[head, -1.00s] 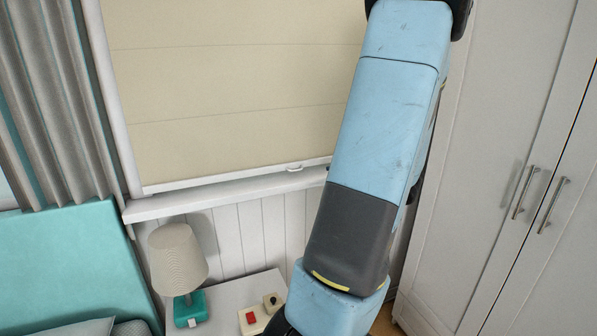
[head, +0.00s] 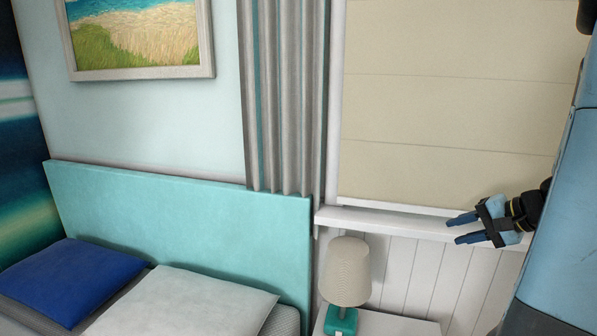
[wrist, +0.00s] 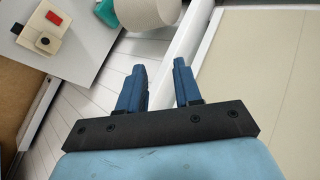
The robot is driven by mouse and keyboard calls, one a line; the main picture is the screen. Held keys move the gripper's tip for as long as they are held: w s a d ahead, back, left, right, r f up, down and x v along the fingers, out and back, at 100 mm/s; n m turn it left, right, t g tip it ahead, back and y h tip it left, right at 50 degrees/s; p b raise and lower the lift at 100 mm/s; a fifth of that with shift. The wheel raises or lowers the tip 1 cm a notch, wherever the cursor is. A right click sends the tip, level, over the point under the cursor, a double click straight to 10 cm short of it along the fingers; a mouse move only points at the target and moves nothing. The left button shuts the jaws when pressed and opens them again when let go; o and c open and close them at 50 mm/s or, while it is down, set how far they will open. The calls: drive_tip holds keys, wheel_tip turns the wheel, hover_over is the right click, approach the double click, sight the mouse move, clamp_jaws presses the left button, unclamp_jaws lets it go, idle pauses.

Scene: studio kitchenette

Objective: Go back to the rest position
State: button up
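My gripper (head: 463,229) shows at the right in the head view, in front of the window sill and the white panelled wall. Its two blue fingers point left and stand apart with nothing between them. In the wrist view my gripper (wrist: 160,80) also shows open and empty, with the sill edge and wall behind it. My light blue arm fills the right edge of the head view.
A lamp (head: 346,272) with a teal base stands on a white bedside table (head: 390,324). A red-buttoned switch box (wrist: 44,38) lies on that table. A teal headboard (head: 180,225), pillows (head: 180,305) and grey curtain (head: 285,100) are left. The blind (head: 450,100) covers the window.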

drive_tip(key=s+a+r+n+g+h, duration=0.25)
drive_tip(key=s+a+n+g, duration=0.2)
drive_tip(key=a, duration=0.75)
drive_tip(key=s+a+r+n+t+h, duration=0.2)
drive_tip(key=s+a+r+n+h, duration=0.2)
drive_tip(key=s+r+n, duration=0.1)
drive_tip(key=shift+s+r+n, duration=0.35)
drive_tip(key=shift+s+r, duration=0.5)
drive_tip(key=shift+s, duration=0.55)
idle(1.4)
